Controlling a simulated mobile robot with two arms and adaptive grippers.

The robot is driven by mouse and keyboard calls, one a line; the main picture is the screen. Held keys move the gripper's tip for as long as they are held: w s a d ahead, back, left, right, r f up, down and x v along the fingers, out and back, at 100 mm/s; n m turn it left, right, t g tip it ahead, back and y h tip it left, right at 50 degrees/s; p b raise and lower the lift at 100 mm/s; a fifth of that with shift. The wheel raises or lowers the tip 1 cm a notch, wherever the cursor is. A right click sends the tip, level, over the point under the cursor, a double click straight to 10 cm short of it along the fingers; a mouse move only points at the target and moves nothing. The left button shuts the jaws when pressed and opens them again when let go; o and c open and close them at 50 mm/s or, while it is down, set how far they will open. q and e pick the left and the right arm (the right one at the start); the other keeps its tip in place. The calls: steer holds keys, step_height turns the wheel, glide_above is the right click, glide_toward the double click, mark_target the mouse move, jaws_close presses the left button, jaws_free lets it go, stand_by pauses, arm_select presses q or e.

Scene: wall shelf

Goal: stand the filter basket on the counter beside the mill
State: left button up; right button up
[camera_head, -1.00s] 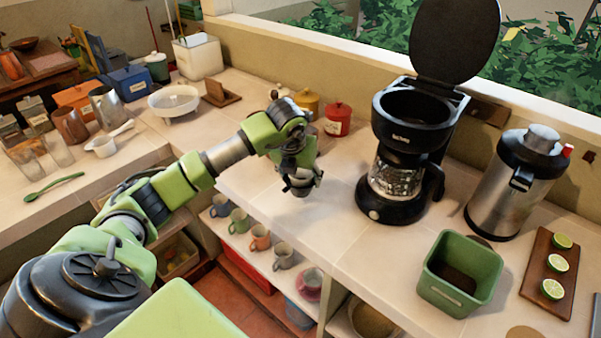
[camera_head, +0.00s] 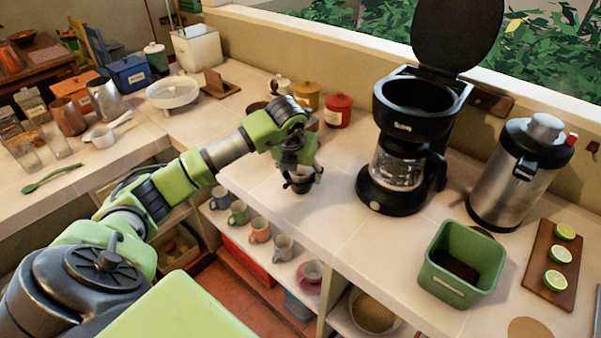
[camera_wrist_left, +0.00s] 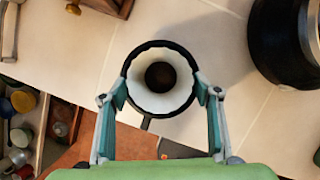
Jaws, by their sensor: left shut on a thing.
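The filter basket (camera_wrist_left: 138,105) is a black round holder with a white paper filter and dark contents inside. My left gripper (camera_wrist_left: 162,92) is shut on it, one finger at each side. In the head view the left gripper (camera_head: 301,181) holds the basket (camera_head: 302,187) over the counter, left of the coffee maker. It looks upright; whether it touches the counter is unclear. A wooden box with a brass knob, likely the mill (camera_wrist_left: 105,5), shows at the top left of the wrist view. In the head view my arm mostly hides that place. My right gripper is not in view.
The coffee maker (camera_head: 397,165) stands with its lid up. A red canister (camera_head: 338,111) and a yellow one (camera_head: 306,97) are behind my gripper. A green bin (camera_head: 461,265) and a steel flask (camera_head: 510,180) stand right. Bare counter (camera_head: 335,215) lies around the basket; its front edge is near.

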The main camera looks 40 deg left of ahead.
arm_select(q)
steer(key=shift+f, duration=0.25)
steer(key=o, duration=1.2)
steer(key=shift+r, duration=0.1)
steer(key=v, duration=1.2)
